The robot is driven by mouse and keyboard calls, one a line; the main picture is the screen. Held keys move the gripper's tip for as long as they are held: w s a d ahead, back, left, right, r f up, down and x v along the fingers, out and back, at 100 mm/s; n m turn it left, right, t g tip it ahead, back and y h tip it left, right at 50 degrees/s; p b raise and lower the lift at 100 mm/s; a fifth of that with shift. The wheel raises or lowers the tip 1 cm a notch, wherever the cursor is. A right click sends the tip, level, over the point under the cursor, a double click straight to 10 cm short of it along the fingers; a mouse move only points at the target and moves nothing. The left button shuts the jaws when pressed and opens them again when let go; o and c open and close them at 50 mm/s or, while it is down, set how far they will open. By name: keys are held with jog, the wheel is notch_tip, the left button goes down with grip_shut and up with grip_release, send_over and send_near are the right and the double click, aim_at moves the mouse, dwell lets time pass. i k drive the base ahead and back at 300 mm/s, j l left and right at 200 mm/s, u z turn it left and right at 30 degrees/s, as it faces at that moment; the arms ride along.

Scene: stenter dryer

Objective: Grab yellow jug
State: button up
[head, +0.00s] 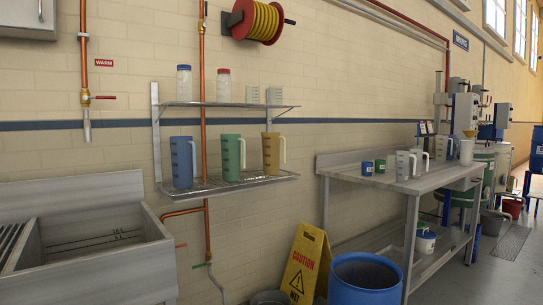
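The yellow jug (271,153) stands upright at the right end of the lower wall shelf (235,184), its pale handle turned to the right. A green jug (231,157) stands to its left, and a blue jug (183,162) is further left on the same shelf. The three jugs stand apart from each other. My gripper is not in view.
A copper pipe (202,60) runs down the wall. A steel sink (95,245) is at left. A yellow caution sign (304,265) and a blue barrel (364,279) stand below. A steel table (340,163) is at right.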

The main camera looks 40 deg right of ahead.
aim_at(270, 141)
jog(key=z, duration=0.55)
jog(key=i+l+z, duration=0.2)
jog(key=i+z, duration=0.7)
jog(key=i, duration=0.9)
jog(key=i+j+z, duration=0.1)
jog(key=i, duration=0.5)
jog(key=i+j, duration=0.15)
jog(key=i, duration=0.5)
jog(key=l+z, duration=0.05)
